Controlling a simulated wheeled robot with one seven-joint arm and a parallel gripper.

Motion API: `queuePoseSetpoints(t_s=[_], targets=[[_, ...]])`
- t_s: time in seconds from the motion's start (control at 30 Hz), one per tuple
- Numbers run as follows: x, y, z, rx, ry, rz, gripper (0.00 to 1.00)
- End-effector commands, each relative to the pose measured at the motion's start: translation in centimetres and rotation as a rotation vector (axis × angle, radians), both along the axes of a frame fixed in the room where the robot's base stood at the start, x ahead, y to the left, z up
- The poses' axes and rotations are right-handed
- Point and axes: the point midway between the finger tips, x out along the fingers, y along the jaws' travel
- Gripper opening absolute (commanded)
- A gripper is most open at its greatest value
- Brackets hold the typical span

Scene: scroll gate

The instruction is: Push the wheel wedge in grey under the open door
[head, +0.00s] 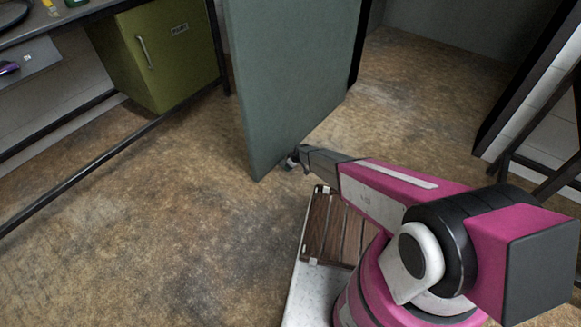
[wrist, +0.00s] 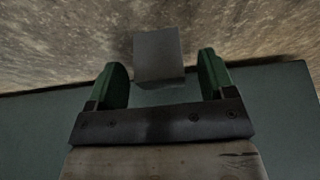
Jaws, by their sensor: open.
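The open door (head: 295,80) is a tall grey-green panel standing over the brown floor; in the wrist view its face (wrist: 285,105) fills the lower part. The grey wheel wedge (wrist: 160,54) lies on the floor by the door's bottom edge. My gripper (wrist: 163,75) is open, with one green finger on either side of the wedge's near end. In the head view my gripper (head: 293,162) is low beside the door's lower front corner, and I cannot make out the wedge there.
A green cabinet (head: 165,55) hangs under a dark-framed workbench (head: 60,20) at the left. A dark frame (head: 525,85) stands at the right. The brown floor (head: 130,220) left of the door is clear, as is the floor behind it.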

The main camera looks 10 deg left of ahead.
Motion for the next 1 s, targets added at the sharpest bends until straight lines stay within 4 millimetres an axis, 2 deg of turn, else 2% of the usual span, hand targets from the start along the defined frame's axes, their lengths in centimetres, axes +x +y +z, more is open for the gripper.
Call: queuePoseSetpoints(t_s=[0.3, 0.43, 0.6, 1.0], targets=[[-1.2, -2.2, 5.7, 0.001, -0.001, -0.001, 0.76], [-1.5, -2.8, 7.4, 0.0, 0.0, 0.0, 0.76], [-1.5, -3.1, 8.2, 0.0, -0.001, 0.0, 0.76], [-1.5, -3.0, 8.1, 0.0, 0.0, 0.0, 0.76]])
